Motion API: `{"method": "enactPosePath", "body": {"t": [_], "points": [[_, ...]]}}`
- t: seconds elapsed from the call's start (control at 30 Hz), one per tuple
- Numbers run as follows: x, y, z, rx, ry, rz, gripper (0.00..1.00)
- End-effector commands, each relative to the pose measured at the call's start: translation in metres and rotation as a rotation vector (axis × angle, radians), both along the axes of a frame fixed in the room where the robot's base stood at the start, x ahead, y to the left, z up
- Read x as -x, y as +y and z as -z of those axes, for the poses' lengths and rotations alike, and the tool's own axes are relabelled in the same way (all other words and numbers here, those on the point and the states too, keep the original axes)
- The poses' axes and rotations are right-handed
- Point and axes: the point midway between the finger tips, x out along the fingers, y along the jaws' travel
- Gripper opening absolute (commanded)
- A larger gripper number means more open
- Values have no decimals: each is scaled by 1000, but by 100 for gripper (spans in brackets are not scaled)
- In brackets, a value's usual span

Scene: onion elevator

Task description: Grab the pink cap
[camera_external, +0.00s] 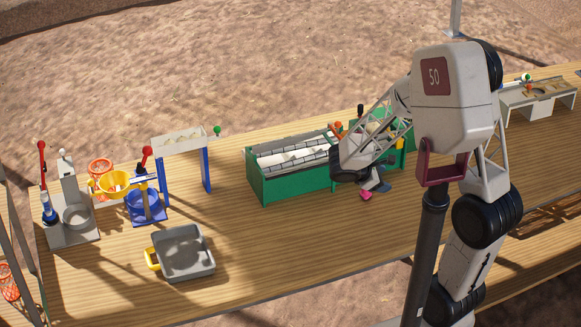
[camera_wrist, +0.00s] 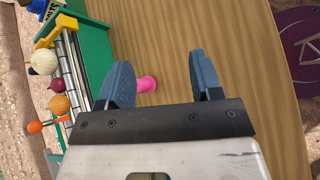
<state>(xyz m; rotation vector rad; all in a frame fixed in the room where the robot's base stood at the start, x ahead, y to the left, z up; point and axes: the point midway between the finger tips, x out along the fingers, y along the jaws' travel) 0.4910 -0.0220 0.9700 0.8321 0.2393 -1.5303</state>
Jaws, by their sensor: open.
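The pink cap (camera_wrist: 146,84) lies on the wooden table in the wrist view, between my two fingers and closer to the left finger, which partly overlaps its left side. In the external view the pink cap (camera_external: 366,195) is on the table just in front of the green machine. My gripper (camera_wrist: 160,72) is open with nothing between its pads. In the external view my gripper (camera_external: 378,182) points down beside the cap, and my wrist hides part of the green machine. I cannot tell the exact height of the fingertips over the table.
The green machine (camera_external: 288,190) stands close to the left of my gripper. An onion (camera_wrist: 42,62) and other round vegetables sit along it in the wrist view. A grey tray (camera_external: 183,253) stands at the front left. The table to the right of the cap is clear.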

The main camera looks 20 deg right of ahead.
Motion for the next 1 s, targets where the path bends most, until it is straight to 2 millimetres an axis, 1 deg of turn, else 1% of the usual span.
{"method": "enactPosePath", "body": {"t": [0.03,0.3,0.5,0.6,0.7,1.0], "points": [[-7,4,10,32,29,-45,59],[-45,26,58,210,167,-308,59],[-66,45,91,313,244,-473,59],[-72,51,101,346,266,-524,59],[-75,55,107,365,279,-554,59],[-76,56,109,371,284,-565,59]]}}
